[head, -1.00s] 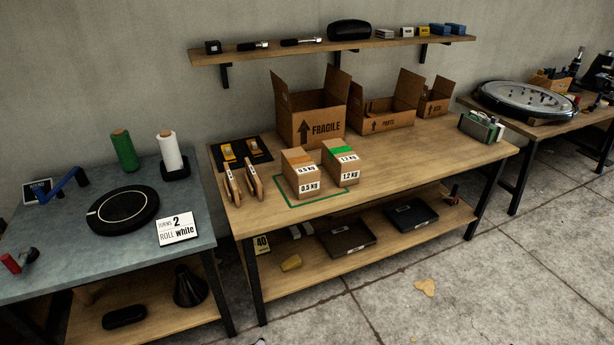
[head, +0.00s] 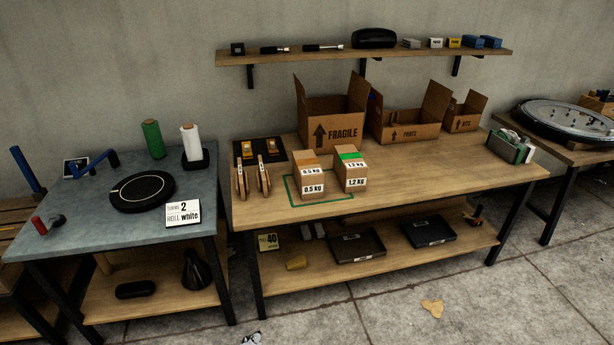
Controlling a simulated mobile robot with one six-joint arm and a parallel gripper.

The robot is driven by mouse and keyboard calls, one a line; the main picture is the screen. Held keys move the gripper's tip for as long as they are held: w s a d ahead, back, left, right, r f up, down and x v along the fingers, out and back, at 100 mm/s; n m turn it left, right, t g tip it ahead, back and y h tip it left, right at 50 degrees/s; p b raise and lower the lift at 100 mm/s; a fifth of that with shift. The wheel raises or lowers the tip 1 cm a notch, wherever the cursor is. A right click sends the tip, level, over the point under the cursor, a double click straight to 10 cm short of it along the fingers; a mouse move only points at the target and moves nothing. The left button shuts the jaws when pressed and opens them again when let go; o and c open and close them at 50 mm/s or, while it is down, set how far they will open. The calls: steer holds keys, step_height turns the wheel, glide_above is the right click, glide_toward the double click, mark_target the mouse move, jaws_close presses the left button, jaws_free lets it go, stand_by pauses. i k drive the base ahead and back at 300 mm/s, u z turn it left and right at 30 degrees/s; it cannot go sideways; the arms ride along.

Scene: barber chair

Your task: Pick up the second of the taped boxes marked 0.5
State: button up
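A taped cardboard box marked 0.5 kg (head: 309,179) stands on the wooden bench inside a green outlined area. It has a tan tape strip on top. Close to its right stands a box marked 1.2 kg (head: 350,170) with green tape on top. Only one box marked 0.5 shows; its label appears on more than one face. My gripper is not in the head view.
Open cartons marked FRAGILE (head: 333,125) and PARTS (head: 407,125) stand behind the boxes. A grey-blue table (head: 90,220) holds a black turntable (head: 142,192). The bench's right front is clear.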

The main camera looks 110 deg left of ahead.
mark_target(308, 175)
steer(key=u, duration=4.4)
steer(key=i, duration=0.1)
steer(key=z, duration=3.25)
steer(key=k, duration=0.2)
steer(key=u, duration=2.65)
steer(key=k, duration=0.3)
steer(key=u, duration=0.9)
